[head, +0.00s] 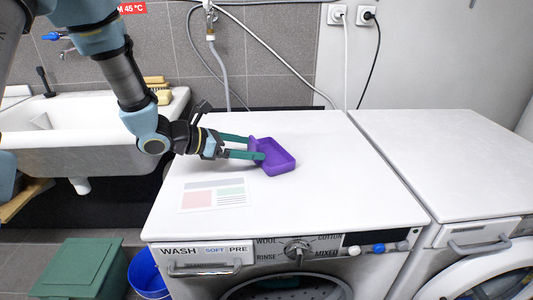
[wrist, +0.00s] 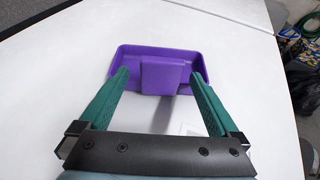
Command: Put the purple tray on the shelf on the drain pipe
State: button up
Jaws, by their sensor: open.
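The purple tray (head: 280,160) rests on the white top of the left washing machine (head: 330,190). It is a shallow open box with a raised upright tab on its near side, as the wrist view (wrist: 165,75) shows. My gripper (head: 257,148) reaches in from the left, low over the machine top. Its two green fingers are open on either side of the tab, with a gap at each side in the wrist view. A white drain pipe (head: 80,186) hangs under the sink. A wooden board (head: 24,199), perhaps the shelf, shows partly at the far left below the sink.
A white sink (head: 95,155) stands left of the machine. A green lidded bin (head: 80,268) and a blue bucket (head: 147,275) are on the floor below. A printed sheet (head: 213,195) lies on the machine top. A second machine (head: 450,160) adjoins on the right.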

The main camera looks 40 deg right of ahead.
aim_at(265, 150)
jog(key=p+x, duration=0.2)
jog(key=x, duration=0.3)
jog(key=shift+s+d+f, duration=0.1)
jog(key=shift+d+f, duration=0.05)
jog(key=shift+d, duration=0.05)
jog(key=shift+c, duration=0.2)
